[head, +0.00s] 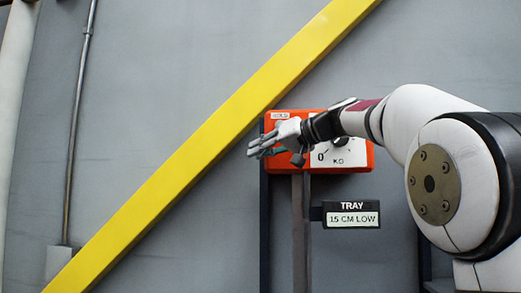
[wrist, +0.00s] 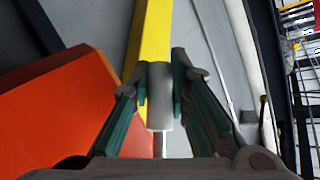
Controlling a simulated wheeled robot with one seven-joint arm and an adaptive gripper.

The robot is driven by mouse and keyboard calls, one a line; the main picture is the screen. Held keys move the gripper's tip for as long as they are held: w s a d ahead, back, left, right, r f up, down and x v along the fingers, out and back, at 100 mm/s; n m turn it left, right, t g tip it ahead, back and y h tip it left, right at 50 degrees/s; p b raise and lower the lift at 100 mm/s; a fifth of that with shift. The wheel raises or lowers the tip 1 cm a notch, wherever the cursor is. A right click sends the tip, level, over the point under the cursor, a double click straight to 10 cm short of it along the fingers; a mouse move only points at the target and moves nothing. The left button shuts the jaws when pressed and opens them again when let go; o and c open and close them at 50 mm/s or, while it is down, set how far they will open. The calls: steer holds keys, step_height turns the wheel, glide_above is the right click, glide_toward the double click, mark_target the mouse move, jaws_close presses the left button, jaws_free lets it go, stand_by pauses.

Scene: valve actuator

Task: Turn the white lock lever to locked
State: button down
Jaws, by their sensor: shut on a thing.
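My gripper (head: 262,148) is at the left front of the orange box (head: 358,158) in the head view, with its fingers pointing left. In the head view the lever cannot be told apart from my fingers. The orange box also shows close by at the left of the wrist view (wrist: 60,110).
A yellow diagonal beam (head: 210,143) passes just behind the box's left side. A dial face marked 0 and KG (head: 346,155) is partly behind my wrist. A dark post (head: 300,235) and a TRAY 15 CM LOW sign (head: 352,214) are below. Grey wall (head: 140,90) lies behind.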

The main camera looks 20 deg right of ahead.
steer(key=c, duration=1.5)
jaws_free()
steer(key=shift+v, duration=4)
steer(key=shift+a, duration=0.1)
